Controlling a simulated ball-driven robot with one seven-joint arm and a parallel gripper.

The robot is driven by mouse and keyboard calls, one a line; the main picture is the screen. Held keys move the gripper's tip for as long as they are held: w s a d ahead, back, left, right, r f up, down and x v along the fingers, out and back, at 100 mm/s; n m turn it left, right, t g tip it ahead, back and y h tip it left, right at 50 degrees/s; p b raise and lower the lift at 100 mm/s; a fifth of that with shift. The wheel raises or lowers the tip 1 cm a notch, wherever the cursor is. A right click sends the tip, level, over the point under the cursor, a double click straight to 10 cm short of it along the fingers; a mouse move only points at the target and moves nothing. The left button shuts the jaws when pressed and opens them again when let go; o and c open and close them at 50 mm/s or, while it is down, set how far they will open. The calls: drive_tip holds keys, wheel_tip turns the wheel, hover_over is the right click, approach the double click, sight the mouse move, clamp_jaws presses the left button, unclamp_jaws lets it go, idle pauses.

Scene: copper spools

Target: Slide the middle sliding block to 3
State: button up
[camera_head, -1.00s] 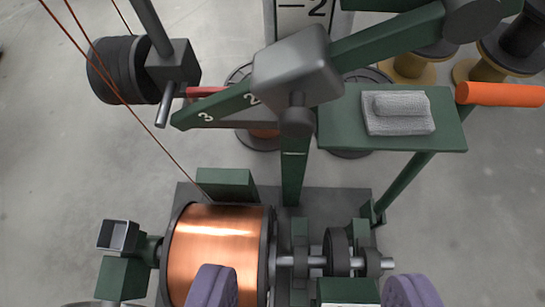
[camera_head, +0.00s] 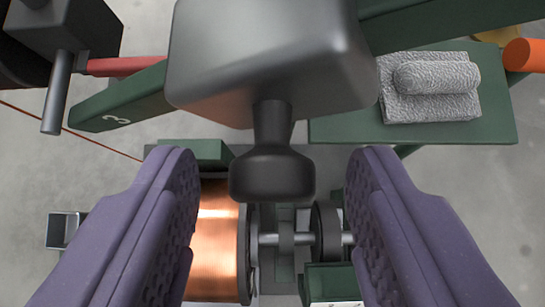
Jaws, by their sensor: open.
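The middle sliding block (camera_head: 270,55) is a dark grey metal block on a green bar (camera_head: 130,95), with a round knob (camera_head: 272,172) hanging toward me. The white mark 3 shows on the bar to the left of the block. The block covers the part of the bar behind it, and no other mark shows. My gripper (camera_head: 275,185) has two purple padded fingers, open wide. The knob is between the fingers, with a gap on both sides, and nothing is gripped.
A dark block with a rod (camera_head: 57,90) and a red bar (camera_head: 125,66) are at upper left. A copper spool (camera_head: 215,260) and shaft (camera_head: 285,240) lie below. An orange handle (camera_head: 528,55) is far right.

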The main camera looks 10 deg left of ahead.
clamp_jaws()
drive_tip(key=s+a+f+b, duration=0.1)
drive_tip(key=a+f+b, duration=0.1)
drive_tip(key=a, duration=0.3)
drive_tip(key=shift+s+a+f+b, duration=0.2)
drive_tip(key=shift+f+b, duration=0.1)
drive_tip(key=shift+f, duration=0.4)
unclamp_jaws()
drive_tip(key=shift+a, duration=0.1)
drive_tip(key=shift+w, duration=0.1)
